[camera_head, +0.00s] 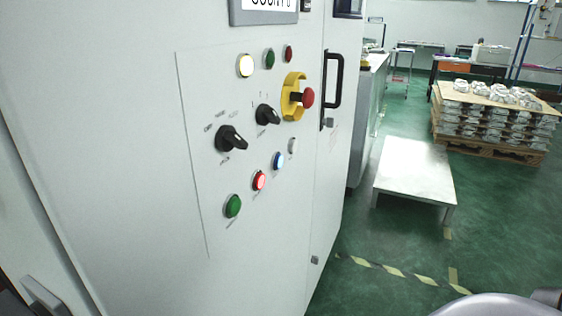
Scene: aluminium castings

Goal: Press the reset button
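A pale control panel (210,110) on a machine cabinet fills the left of the head view. Its lower row runs diagonally: a green button (233,206), a lit red button (260,180), a lit blue-white button (278,160) and a small white control (292,146). The labels are too small to read, so I cannot tell which is the reset button. Above sit two black rotary knobs (232,139) and a red emergency stop (308,97) in a yellow guard. No gripper shows clearly; a rounded grey part at the bottom right edge may be my arm.
A low white table (416,172) and a pallet of castings (495,125) stand farther right. Green floor with striped tape (395,271) lies open in front.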

